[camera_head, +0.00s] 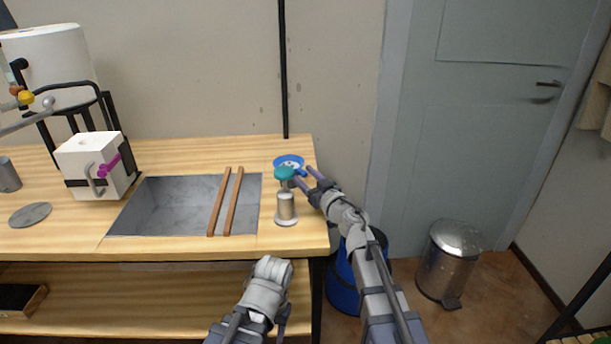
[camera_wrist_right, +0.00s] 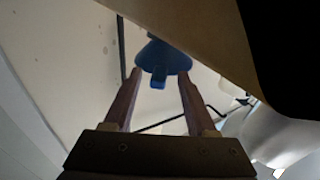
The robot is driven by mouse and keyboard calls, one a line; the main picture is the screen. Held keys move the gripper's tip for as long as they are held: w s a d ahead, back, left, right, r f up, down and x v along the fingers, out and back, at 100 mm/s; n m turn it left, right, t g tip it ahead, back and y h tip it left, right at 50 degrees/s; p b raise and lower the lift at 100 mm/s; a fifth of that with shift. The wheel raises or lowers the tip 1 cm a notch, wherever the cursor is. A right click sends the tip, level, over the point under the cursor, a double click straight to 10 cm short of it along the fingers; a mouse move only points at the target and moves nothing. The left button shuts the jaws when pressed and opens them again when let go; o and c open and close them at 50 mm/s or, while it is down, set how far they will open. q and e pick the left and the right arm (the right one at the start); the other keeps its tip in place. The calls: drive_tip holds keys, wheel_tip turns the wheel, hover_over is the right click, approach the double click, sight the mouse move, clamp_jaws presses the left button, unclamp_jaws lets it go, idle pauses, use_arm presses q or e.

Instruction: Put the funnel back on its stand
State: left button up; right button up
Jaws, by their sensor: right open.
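The blue funnel (camera_head: 289,160) is near the back right corner of the wooden table, its round rim showing. My right gripper (camera_head: 303,178) is open beside its near right side. In the right wrist view the funnel (camera_wrist_right: 163,60) lies ahead, between and beyond the spread fingers (camera_wrist_right: 155,100), with a small blue tab towards me. I cannot tell whether a finger touches it. A grey cylinder on a pale round base (camera_head: 286,208), possibly the stand, is upright nearer the front edge. My left arm shows at the bottom, but its fingers do not.
A teal rounded object (camera_head: 285,173) stands close to my right fingers, in front of the funnel. A grey sink (camera_head: 170,205) with two wooden bars (camera_head: 232,200) across it lies to the left. A white block (camera_head: 90,165) is further left. A bin (camera_head: 449,262) stands on the floor.

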drive_tip(key=shift+s+a+f, duration=0.15)
drive_tip(key=shift+s+a, duration=0.15)
drive_tip(key=shift+s, duration=0.45)
drive_tip(key=v, duration=0.6)
drive_tip(key=shift+d, duration=0.45)
drive_tip(key=shift+s+d, duration=0.15)
drive_tip(key=shift+d, duration=0.1)
